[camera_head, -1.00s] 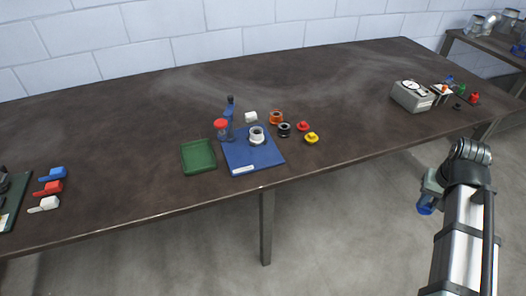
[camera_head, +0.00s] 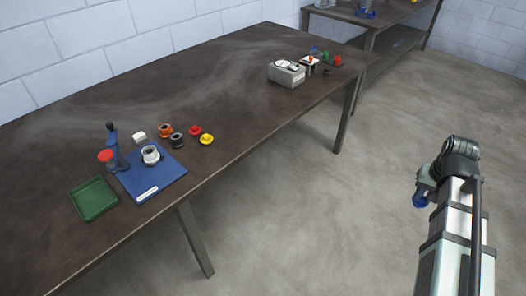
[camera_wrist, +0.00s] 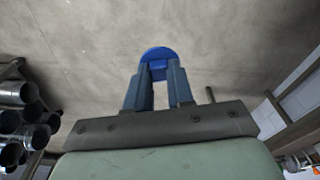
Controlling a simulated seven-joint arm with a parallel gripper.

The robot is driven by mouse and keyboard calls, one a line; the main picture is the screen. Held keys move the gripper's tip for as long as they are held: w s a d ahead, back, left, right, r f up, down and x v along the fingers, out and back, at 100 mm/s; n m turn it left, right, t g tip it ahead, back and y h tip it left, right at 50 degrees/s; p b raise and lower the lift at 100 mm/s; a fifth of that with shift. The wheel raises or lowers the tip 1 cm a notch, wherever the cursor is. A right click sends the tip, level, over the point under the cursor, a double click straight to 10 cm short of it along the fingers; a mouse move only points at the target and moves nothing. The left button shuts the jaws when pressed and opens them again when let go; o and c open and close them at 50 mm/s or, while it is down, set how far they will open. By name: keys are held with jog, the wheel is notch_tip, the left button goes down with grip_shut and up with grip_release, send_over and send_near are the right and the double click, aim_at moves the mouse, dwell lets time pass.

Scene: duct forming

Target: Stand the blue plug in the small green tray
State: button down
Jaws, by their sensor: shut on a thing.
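My gripper (camera_wrist: 159,88) is shut on the blue plug (camera_wrist: 158,53), whose round blue end shows past the fingertips in the wrist view. In the head view the blue plug (camera_head: 419,201) hangs at the end of my arm, out over the floor and well to the right of the table. The small green tray (camera_head: 94,198) lies at the near left of the brown table, left of a blue mat. It looks empty and is far from my gripper.
The blue mat (camera_head: 146,194) bears a lever press with a red knob (camera_head: 105,156) and a white ring (camera_head: 150,155). Orange, black, red and yellow parts lie behind it. A grey scale (camera_head: 286,73) stands at the table's far end. Open floor (camera_head: 310,220) lies between my arm and the table.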

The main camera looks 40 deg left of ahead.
jog(key=w+d+m, duration=0.2)
jog(key=d+m, duration=0.1)
jog(key=d, duration=1.4)
jog(key=s+a+r+n, duration=0.1)
jog(key=s+a+n, duration=0.35)
jog(key=a, duration=1.15)
jog(key=s+a+n, duration=0.2)
jog(key=s+a, duration=0.5)
jog(key=a, duration=1)
jog(key=s+a+r+n, duration=0.1)
jog(key=s+a+n, duration=0.35)
jog(key=a, duration=1.15)
jog(key=s+a+r+n+g, duration=0.1)
jog(key=s+a+r+n, duration=0.25)
jog(key=s+a, duration=1.2)
jog(key=s+a+r+n, duration=0.2)
jog(key=s+a+n, duration=0.2)
jog(key=s+a, duration=1.2)
jog(key=s+a+r+n+g, duration=0.1)
jog(key=s+a+r+n, duration=0.25)
jog(key=s+a, duration=1.25)
jog(key=shift+s+d+f+n+y, duration=0.1)
jog(key=shift+s+d+f+n, duration=0.8)
jog(key=shift+f, duration=0.85)
jog(key=shift+s+d+f+n+y, duration=0.1)
jog(key=shift+s+d+f+n, duration=0.8)
jog(key=shift+f, duration=0.9)
jog(key=shift+s+d+f+n+y, duration=0.1)
jog(key=shift+s+d+f+n, duration=0.55)
jog(key=shift+d+f, duration=0.8)
